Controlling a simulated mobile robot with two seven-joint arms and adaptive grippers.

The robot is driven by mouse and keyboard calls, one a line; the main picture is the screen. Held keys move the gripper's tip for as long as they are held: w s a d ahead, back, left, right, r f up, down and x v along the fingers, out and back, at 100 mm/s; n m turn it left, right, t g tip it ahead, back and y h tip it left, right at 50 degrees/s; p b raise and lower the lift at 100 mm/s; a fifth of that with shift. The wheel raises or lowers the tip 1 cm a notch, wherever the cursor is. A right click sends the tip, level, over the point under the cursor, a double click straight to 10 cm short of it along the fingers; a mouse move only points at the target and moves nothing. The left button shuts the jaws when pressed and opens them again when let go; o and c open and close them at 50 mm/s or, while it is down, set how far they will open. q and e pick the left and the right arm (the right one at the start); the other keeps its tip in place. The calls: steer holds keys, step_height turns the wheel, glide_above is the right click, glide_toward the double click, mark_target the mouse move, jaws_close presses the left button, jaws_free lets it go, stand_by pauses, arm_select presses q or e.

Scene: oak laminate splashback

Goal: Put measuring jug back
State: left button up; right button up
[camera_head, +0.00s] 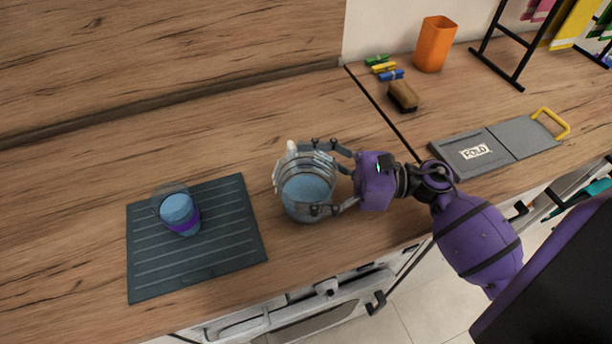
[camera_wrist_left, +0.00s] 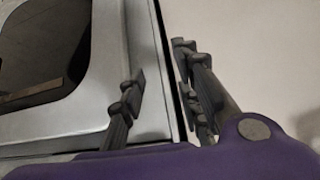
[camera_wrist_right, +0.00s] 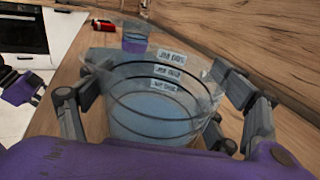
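The measuring jug (camera_head: 307,189) is clear, with blue contents and dark rings. It is upright over the worktop, right of the dark ribbed mat (camera_head: 225,248). My right gripper (camera_head: 322,178) has its fingers closed around opposite sides of the jug. In the right wrist view the jug (camera_wrist_right: 155,115) fills the space between the fingers and shows white labels. Whether its base touches the worktop is hard to tell. My left gripper (camera_wrist_left: 162,95) is empty, its fingers apart, near a grey-framed dark panel; it is not clear in the head view.
A clear cup (camera_head: 178,211) with blue contents and a purple band stands on the mat.

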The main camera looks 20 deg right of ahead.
mark_target(333, 182)
steer(key=o, duration=0.3)
arm_select(q)
steer(key=shift+a, duration=0.1)
arm_select(e)
steer(key=shift+o, duration=0.2)
steer(key=shift+d+r, duration=0.1)
steer(key=shift+r, duration=0.2)
steer(key=v, duration=0.2)
steer(key=f+b+v, duration=0.1)
steer(key=v, duration=0.1)
steer(key=shift+s+d, duration=0.2)
steer(key=shift+d, duration=0.15)
steer(key=b+v, duration=0.1)
steer(key=v, duration=0.5)
steer(key=shift+r+b, duration=0.25)
steer(key=shift+b, duration=0.15)
arm_select(q)
steer(key=shift+s+f, duration=0.15)
steer(key=shift+f, duration=1.2)
arm_select(e)
steer(key=shift+s+d+r, duration=0.15)
steer(key=shift+d+r, duration=0.05)
steer(key=shift+d, duration=0.35)
arm_select(q)
steer(key=shift+s+f, duration=0.1)
steer(key=shift+s, duration=0.1)
